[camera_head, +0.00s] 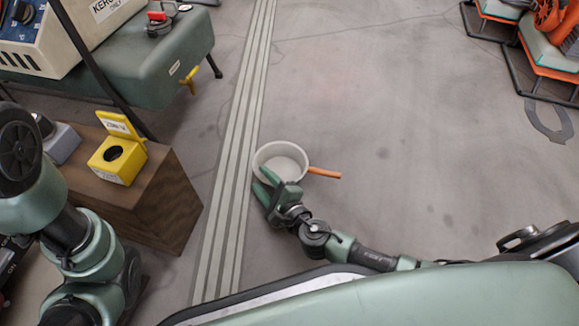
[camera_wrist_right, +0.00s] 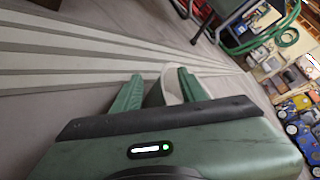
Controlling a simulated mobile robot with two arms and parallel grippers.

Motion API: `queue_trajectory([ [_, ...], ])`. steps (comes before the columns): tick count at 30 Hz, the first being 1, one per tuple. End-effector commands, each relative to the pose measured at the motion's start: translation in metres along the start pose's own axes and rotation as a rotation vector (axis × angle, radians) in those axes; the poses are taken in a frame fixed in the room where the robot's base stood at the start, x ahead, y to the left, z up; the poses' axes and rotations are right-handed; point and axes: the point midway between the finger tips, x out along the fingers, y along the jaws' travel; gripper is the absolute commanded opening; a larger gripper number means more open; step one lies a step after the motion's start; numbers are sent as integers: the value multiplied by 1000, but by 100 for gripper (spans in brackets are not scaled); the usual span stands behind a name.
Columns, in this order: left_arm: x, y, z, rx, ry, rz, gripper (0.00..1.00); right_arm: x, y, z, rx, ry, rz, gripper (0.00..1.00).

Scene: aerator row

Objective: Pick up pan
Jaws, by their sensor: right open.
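The pan (camera_head: 281,149) is a pale round pan with an orange handle (camera_head: 325,172) pointing right. It sits on the grey floor beside the striped band. My right gripper (camera_head: 263,180) is at the pan's near left side and hides part of its rim. In the right wrist view, the right gripper (camera_wrist_right: 160,88) has its fingers apart, with part of the pan's pale wall (camera_wrist_right: 171,84) showing between them. I cannot tell whether either finger touches the pan. My left arm shows at the left, but its gripper is not in view.
A wooden block (camera_head: 165,205) with a yellow open-lidded box (camera_head: 117,160) stands at the left. A green tank (camera_head: 150,75) is behind it at upper left. Orange-and-black equipment (camera_head: 545,50) stands at upper right. The floor right of the pan is clear.

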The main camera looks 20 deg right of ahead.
Motion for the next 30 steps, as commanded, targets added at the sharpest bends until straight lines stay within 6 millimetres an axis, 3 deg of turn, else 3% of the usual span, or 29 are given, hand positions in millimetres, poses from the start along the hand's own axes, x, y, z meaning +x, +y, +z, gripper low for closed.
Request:
queue_trajectory([
  [1,0,0,-1,0,1,0,63,0,0,0,0,0,0,34],
  [5,0,0,-2,0,3,0,63,0,0,0,0,0,0,0],
  [30,0,0,0,1,0,0,63,0,-1,0,0,-1,-1,0],
])
